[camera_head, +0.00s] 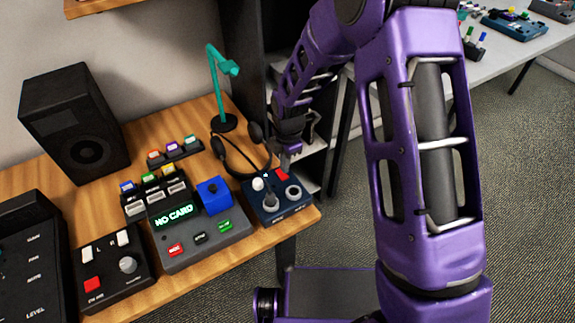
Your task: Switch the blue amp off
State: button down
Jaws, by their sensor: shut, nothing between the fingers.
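The blue amp (268,216) is a small dark blue box at the right front corner of the wooden table. Its top carries a red switch (281,174), a white knob (258,184) and two round grey sockets. I cannot tell which way the red switch is set. My gripper (287,163) is shut and empty, pointing down just above the back edge of the amp. Its tips are close to the red switch. Whether they touch it I cannot tell.
Black headphones (232,171) lie just behind and left of the amp. A grey console (207,240) with a "NO CARD" display stands to its left. A teal lamp (221,62) stands behind, and a black speaker (75,125) at the back left. The table edge (302,228) is close by.

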aim_at(285, 176)
notch_tip(285, 176, up, 12)
jog(key=s+p, duration=0.1)
jog(key=shift+d+f, duration=0.15)
jog(key=shift+d, duration=0.25)
jog(key=w+b, duration=0.1)
jog(key=b, duration=0.4)
jog(key=shift+w+a, duration=0.1)
jog(key=shift+a, duration=0.25)
jog(key=shift+r, duration=0.2)
jog(key=f, duration=0.4)
jog(key=w+f+b, duration=0.1)
jog(key=f, duration=0.4)
jog(key=a+f+b, duration=0.1)
jog(key=f, duration=0.4)
jog(key=shift+w, duration=0.2)
